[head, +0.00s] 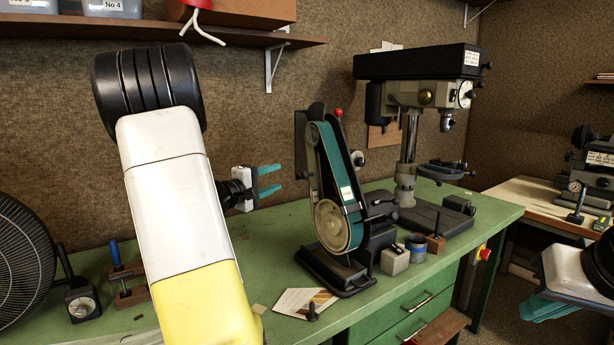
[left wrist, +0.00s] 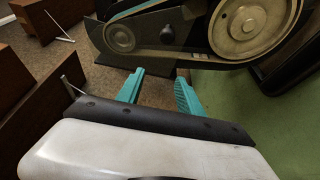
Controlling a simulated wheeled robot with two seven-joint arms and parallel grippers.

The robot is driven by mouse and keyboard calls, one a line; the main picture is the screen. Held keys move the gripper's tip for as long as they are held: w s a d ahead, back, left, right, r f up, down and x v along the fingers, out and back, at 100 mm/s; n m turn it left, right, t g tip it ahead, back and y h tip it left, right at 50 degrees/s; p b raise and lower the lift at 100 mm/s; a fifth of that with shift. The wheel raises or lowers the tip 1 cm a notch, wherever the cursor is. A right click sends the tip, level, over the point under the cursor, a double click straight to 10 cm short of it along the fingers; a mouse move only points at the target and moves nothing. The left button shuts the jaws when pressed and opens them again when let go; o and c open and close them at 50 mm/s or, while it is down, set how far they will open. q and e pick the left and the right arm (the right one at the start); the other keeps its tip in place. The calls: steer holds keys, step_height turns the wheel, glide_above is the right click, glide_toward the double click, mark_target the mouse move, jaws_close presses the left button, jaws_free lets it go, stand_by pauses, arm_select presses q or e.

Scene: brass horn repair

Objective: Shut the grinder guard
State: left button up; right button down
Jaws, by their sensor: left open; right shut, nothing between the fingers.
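The belt grinder (head: 335,228) stands on the green bench in the middle of the head view, its teal belt and pale lower wheel exposed. A dark flat panel (head: 300,140) shows beside its upper left; I cannot tell for sure whether this is the guard. In the left wrist view the grinder's belt and wheels (left wrist: 250,28) fill the top, beyond the fingers. My left gripper (head: 269,180) is open and empty, left of the grinder and apart from it; its teal fingers also show in the left wrist view (left wrist: 160,90). My right gripper (head: 546,308) is shut and empty at lower right.
A drill press (head: 410,120) stands right of the grinder. A grey block (head: 395,261) and a small tin (head: 416,246) sit near the grinder's base. A leaflet (head: 304,302) lies at the bench front. A shelf (head: 240,36) hangs above my left arm.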

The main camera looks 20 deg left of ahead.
arm_select(q)
steer(key=shift+s+a, duration=0.1)
steer(key=shift+s, duration=0.45)
steer(key=shift+a+r+h, duration=0.1)
steer(key=shift+a+h, duration=0.1)
steer(key=shift+h, duration=0.1)
steer(key=c, duration=0.5)
steer(key=a+m+h, duration=0.1)
steer(key=s+a+m+h, duration=0.1)
steer(key=m+h, duration=0.1)
steer(key=shift+s+r+g+h, duration=0.2)
steer(key=shift+g+h, duration=0.1)
jaws_close()
steer(key=m+g+h, duration=0.3)
steer(key=h, duration=0.1)
glide_toward(315, 176)
steer(key=w, duration=0.2)
steer(key=w+d, duration=0.1)
steer(key=shift+w+r, duration=0.1)
steer(key=shift+w, duration=0.3)
steer(key=shift+d, duration=0.1)
steer(key=shift+w+d, duration=0.45)
steer(key=shift+d, duration=0.35)
steer(key=shift+w+d, duration=0.45)
steer(key=shift+d, duration=0.3)
